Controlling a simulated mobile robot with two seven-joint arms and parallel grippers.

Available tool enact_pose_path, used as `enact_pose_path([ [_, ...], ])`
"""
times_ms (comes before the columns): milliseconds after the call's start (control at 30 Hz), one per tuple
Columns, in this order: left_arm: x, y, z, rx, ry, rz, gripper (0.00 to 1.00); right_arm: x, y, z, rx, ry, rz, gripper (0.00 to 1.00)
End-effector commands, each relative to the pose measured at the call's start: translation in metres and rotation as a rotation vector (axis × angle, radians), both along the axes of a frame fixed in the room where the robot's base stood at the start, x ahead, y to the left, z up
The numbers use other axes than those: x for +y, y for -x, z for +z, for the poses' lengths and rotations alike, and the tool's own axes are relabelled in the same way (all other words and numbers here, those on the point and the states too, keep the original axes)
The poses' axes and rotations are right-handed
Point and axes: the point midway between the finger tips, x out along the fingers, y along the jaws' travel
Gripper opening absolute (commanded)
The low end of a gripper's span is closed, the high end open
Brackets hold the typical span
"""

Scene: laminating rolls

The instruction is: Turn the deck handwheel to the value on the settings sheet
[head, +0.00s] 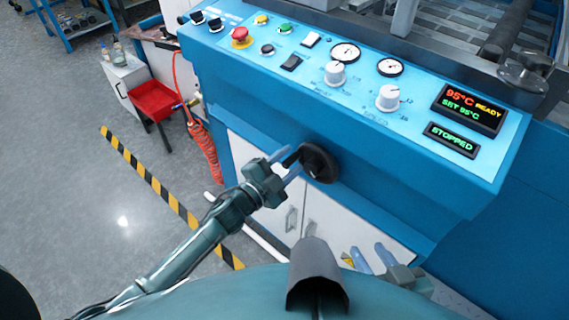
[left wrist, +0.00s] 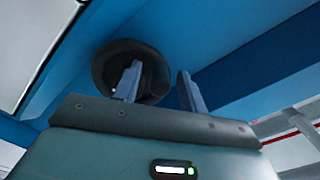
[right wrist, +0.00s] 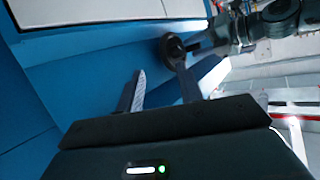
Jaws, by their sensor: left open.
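The black deck handwheel (head: 319,163) sits on the blue front face of the machine, below the control panel. A dark stub, perhaps its handle, sticks out toward my left gripper (head: 287,163), which is open right at the wheel. In the left wrist view, one finger overlaps the handwheel (left wrist: 113,58) and the other is to its right; I cannot tell whether they touch it. My right gripper (head: 367,254) is low in the head view, open and empty; the right wrist view also shows the handwheel (right wrist: 172,50), beyond its fingers. I cannot make out a settings sheet.
The control panel (head: 350,88) above has knobs, gauges, buttons and displays reading 95°C READY and STOPPED. White cabinet doors (head: 285,205) are below the wheel.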

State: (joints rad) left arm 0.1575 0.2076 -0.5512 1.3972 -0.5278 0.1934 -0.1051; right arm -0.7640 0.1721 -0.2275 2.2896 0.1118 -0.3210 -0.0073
Motion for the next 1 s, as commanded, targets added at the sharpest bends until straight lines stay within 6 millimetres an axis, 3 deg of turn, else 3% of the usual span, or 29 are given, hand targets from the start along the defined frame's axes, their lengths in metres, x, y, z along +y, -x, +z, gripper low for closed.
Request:
enact_pose_path([
  [167, 0.009, 0.012, -0.001, 0.002, -0.001, 0.001, 0.42, 0.0, 0.0, 0.002, 0.001, -0.001, 0.0, 0.36],
  [500, 0.052, 0.072, -0.001, 0.004, -0.002, 0.0, 0.42, 0.002, -0.003, 0.001, 0.015, 0.0, 0.005, 0.36],
  [700, 0.071, 0.097, 0.0, 0.002, 0.0, 0.0, 0.42, 0.003, -0.002, -0.003, 0.026, 0.0, 0.009, 0.36],
  [1000, 0.078, 0.107, 0.001, -0.001, -0.001, 0.0, 0.42, 0.004, -0.002, -0.003, 0.028, -0.002, 0.009, 0.36],
])
